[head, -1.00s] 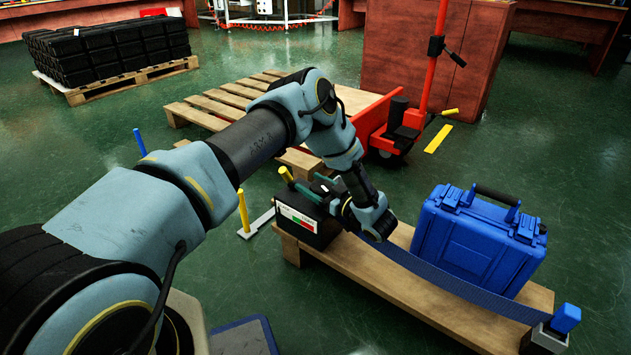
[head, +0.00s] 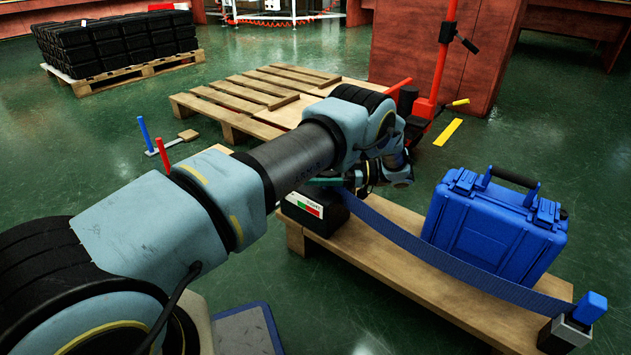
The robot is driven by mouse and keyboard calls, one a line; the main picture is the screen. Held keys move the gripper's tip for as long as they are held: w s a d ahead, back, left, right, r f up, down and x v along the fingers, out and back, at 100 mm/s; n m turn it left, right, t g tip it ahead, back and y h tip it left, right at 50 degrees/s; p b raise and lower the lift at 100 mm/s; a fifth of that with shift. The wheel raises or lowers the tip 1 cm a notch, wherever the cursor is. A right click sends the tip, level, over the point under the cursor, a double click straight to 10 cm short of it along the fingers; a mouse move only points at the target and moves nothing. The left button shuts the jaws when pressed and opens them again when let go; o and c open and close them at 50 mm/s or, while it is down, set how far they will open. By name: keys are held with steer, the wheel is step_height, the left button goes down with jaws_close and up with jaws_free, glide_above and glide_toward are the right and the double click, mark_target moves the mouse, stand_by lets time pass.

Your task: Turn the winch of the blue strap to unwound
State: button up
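My gripper (head: 372,178) is over the winch end of the strap, beside the box. Its fingers are small and partly hidden by my arm, so its opening and any contact are unclear.
The blue case (head: 494,228) stands on the wooden bench (head: 400,290). Behind my arm are a wooden pallet (head: 255,100) and a red pallet jack (head: 440,75). Blue and red upright rods (head: 162,155) stand at left.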

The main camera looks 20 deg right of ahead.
steer(key=shift+s+a+f+n+g+y+b, duration=0.15)
steer(key=shift+n+g+b, duration=0.4)
steer(key=shift+b, duration=0.65)
steer(key=shift+s+d+f+n+g+y+b, duration=0.15)
steer(key=shift+n+g+y+b, duration=0.15)
steer(key=shift+g+b, duration=0.65)
steer(key=shift+a+b, duration=0.15)
steer(key=shift+b, duration=0.55)
steer(key=shift+s+a+r+n+g+b, duration=0.1)
steer(key=shift+r+n+g+b, duration=0.15)
steer(key=shift+n+g+b, duration=0.6)
steer(key=o, duration=1.2)
steer(key=shift+m+t, duration=0.25)
steer(key=shift+m, duration=0.05)
steer(key=shift+o, duration=0.2)
